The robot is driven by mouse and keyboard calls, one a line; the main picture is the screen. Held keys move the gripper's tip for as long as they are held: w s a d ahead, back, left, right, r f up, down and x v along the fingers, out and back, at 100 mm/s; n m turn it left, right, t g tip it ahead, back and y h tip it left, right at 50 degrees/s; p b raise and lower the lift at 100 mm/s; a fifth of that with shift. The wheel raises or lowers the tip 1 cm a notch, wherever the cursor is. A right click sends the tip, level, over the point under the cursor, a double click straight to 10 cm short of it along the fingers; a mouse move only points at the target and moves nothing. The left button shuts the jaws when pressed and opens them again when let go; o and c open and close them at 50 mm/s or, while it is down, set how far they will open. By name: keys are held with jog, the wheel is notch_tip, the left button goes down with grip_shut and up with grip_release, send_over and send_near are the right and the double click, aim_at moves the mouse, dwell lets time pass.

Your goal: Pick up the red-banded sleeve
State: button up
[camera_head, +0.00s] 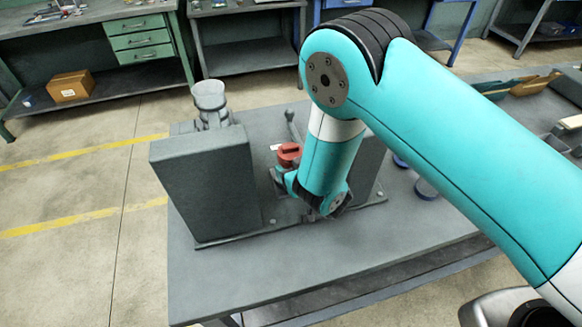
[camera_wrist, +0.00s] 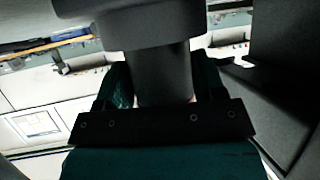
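A small red part (camera_head: 289,152) shows on the grey machine, just left of my arm; I cannot tell whether it belongs to the red-banded sleeve. In the head view my wrist hides the gripper and most of what lies between the machine's grey blocks. In the wrist view a dark cylinder (camera_wrist: 160,75) with a wider upper part stands right before my gripper (camera_wrist: 160,92). Dark teal finger parts show on both sides of it. No red band shows there, and I cannot tell whether the fingers touch the cylinder.
A tall grey block (camera_head: 205,180) with a grey cup-like part (camera_head: 210,98) on top stands left of my wrist. Another grey block (camera_head: 366,165) stands close on the right. A blue round piece (camera_head: 426,189) lies further right. The table's front (camera_head: 290,285) is clear.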

jog(key=shift+r, duration=0.15)
notch_tip(320, 180, up, 20)
jog(key=b, duration=0.3)
dwell(0.4)
dwell(0.5)
